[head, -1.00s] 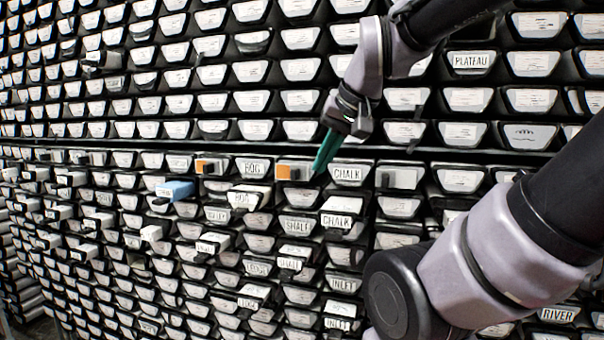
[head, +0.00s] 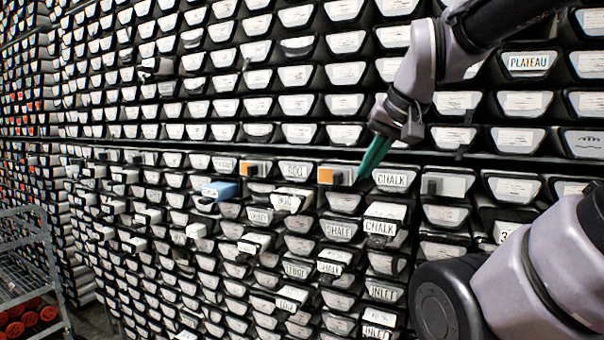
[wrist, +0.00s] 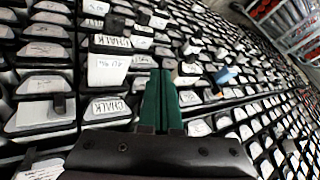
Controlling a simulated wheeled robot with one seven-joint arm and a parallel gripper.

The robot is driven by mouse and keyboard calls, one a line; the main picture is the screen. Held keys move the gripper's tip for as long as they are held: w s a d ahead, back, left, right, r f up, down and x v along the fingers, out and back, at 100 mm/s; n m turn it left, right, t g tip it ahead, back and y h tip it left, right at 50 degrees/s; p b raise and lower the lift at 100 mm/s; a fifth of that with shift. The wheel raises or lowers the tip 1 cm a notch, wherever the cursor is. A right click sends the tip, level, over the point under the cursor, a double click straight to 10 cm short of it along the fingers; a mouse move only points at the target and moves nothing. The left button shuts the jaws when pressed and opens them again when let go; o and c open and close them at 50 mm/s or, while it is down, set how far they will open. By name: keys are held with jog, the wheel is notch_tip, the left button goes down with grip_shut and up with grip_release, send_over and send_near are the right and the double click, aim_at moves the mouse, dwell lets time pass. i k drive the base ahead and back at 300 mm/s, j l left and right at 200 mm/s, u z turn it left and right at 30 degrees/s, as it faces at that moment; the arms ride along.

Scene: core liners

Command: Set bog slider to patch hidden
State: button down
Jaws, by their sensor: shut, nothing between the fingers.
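A white slider plate with an orange patch and dark knob (head: 262,168) sits just left of the BOG label (head: 295,168) in the head view. A similar slider with an orange patch (head: 335,176) sits between BOG and the CHALK label (head: 391,178). The pictures do not settle which belongs to BOG. My gripper (head: 364,174) has green fingers, shut and empty, pointing down-left at the right end of the second slider; contact cannot be told. In the wrist view the shut fingers (wrist: 160,74) point at the drawer wall, beside an upside-down CHALK label (wrist: 107,107).
A third slider (head: 447,185), right of CHALK, shows no orange. Several drawers stick out below, including a BOG one (head: 292,201), a CHALK one (head: 383,224) and a blue one (head: 219,190). A metal cart (head: 30,250) stands at far left.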

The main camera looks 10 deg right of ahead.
aim_at(340, 176)
jog(key=l+u, duration=0.25)
jog(key=l, duration=0.4)
jog(key=k+l+u, duration=0.15)
jog(key=l+u, duration=0.15)
jog(key=l, duration=0.3)
